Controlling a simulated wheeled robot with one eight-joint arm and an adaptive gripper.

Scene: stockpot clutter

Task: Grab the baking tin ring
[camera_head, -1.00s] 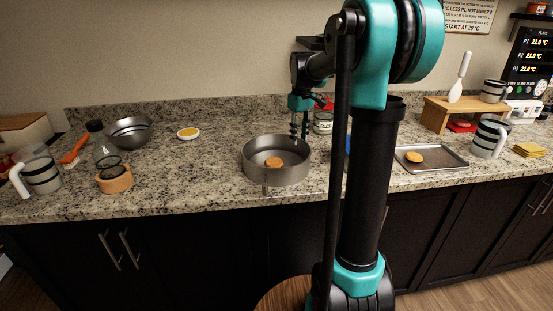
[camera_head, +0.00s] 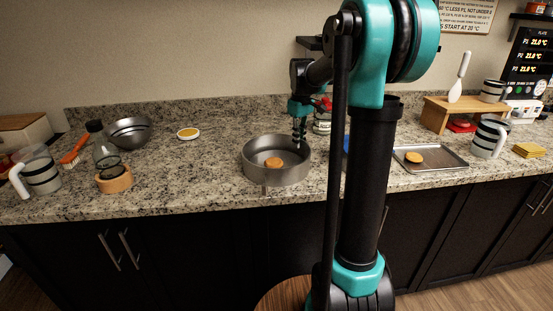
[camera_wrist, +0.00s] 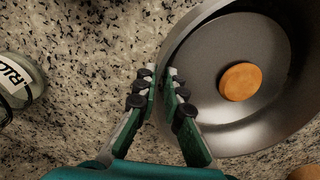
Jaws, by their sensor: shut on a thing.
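The baking tin ring (camera_head: 262,176) is a round grey metal tin with a tall wall, resting upright near the counter's front edge. It also fills the right side of the wrist view (camera_wrist: 205,60). An orange-brown round disc (camera_head: 273,162) lies inside it and shows in the wrist view (camera_wrist: 240,81). My gripper (camera_head: 299,145) is at the tin's back right rim. In the wrist view its two fingers (camera_wrist: 163,90) straddle the wall, one inside and one outside, shut on it. The exact contact is partly hidden by the finger pads.
A jar (camera_wrist: 18,82) stands behind the tin, close to my gripper. A tray (camera_head: 432,166) with another round disc is to the right, past my arm.

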